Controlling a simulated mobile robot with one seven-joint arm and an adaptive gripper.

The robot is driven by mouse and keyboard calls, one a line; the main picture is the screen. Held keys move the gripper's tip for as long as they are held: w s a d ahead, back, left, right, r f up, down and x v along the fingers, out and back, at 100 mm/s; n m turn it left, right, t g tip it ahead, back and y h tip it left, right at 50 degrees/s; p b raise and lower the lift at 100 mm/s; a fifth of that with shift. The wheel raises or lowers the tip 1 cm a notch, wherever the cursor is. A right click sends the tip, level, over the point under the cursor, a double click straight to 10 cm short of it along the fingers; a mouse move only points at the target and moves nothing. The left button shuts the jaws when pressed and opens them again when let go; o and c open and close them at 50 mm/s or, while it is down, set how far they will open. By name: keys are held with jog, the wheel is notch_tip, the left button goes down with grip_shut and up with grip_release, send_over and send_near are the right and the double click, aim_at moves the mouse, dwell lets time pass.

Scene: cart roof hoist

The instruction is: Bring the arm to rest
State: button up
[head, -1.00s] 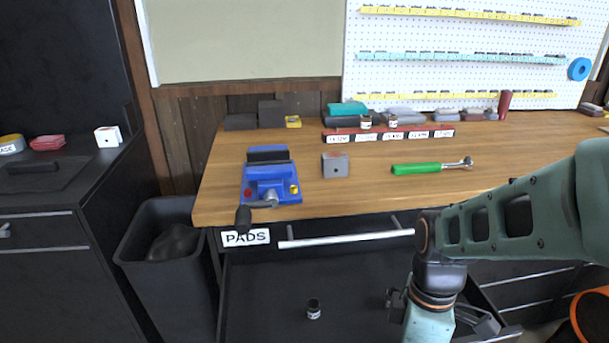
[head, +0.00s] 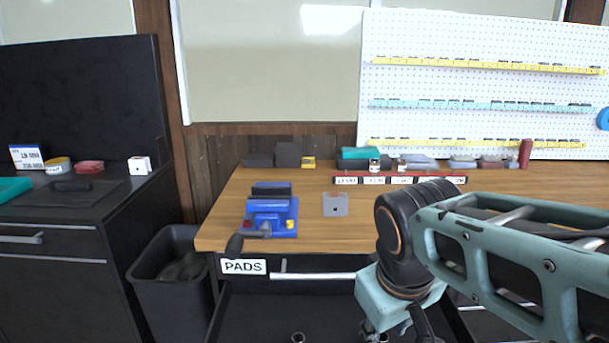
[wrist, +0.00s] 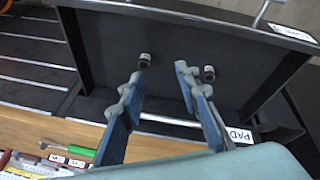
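My arm reaches in from the right in the head view, its wrist in front of the bench. My gripper's lower end is cut off by that view's bottom edge. In the wrist view my gripper (wrist: 159,75) is open, its two blue-grey fingers apart with nothing between them. It hangs over the open black PADS drawer (wrist: 100,45). Two small dark cylinders with pale bands lie beyond the fingertips in the drawer, one at left (wrist: 145,60) and one at right (wrist: 208,73). One round thing (head: 298,338) shows at the head view's bottom edge.
A black bin (head: 150,290) stands left of the drawer, beside a black cabinet (head: 60,290). The pegboard (head: 480,88) stands behind.

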jog(key=s+r+m+t+y, duration=0.1)
jog(key=s+r+m+t, duration=0.1)
jog(key=s+m, duration=0.3)
notch_tip(320, 180, up, 20)
jog(key=p, duration=2)
jog(key=shift+d+f, duration=0.2)
jog(key=shift+d, duration=0.05)
jog(key=shift+f, duration=0.15)
